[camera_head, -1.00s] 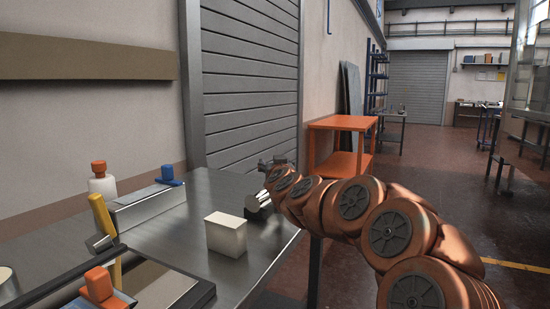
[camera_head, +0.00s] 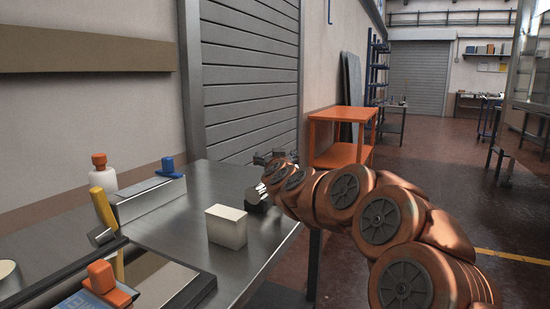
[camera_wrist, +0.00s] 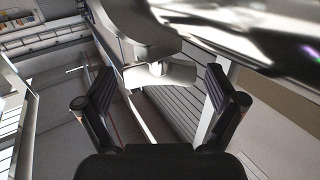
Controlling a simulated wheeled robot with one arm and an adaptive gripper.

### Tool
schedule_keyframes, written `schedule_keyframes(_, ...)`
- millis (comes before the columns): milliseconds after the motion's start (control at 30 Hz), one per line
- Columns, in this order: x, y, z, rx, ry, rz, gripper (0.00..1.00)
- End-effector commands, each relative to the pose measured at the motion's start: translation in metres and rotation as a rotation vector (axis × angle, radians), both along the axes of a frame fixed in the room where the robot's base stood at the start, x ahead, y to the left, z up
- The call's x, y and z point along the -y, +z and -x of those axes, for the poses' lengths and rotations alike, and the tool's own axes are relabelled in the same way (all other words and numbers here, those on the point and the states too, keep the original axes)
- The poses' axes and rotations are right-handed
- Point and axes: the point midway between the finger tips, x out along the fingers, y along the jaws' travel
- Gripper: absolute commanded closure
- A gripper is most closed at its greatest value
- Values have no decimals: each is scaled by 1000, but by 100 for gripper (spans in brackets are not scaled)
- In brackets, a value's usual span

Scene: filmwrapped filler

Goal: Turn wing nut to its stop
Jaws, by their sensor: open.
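My gripper (camera_wrist: 160,88) is open in the wrist view, with its two dark fingers spread wide. A pale grey lobed piece (camera_wrist: 158,75) shows beyond and between the fingertips; it may be the wing nut, but I cannot tell. No contact with it is visible. A large shiny metal surface (camera_wrist: 250,35) crosses the upper right of the wrist view. In the head view my gripper (camera_head: 272,156) is small and partly hidden behind my copper arm, at the table's far right edge.
The steel table (camera_head: 190,225) holds a cream block (camera_head: 227,227), a blue-handled piece (camera_head: 169,168), a white bottle with orange cap (camera_head: 101,178), a yellow handle (camera_head: 103,207) and an orange knob (camera_head: 104,279). An orange cart (camera_head: 342,112) stands beyond. Floor at right is clear.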

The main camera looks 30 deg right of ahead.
Motion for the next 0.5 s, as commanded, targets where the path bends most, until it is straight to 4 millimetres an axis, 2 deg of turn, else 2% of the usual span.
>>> schedule_keyframes(267,-1,0,2,0,0,0,6)
schedule_keyframes(500,-9,1,20,2,-2,0,6)
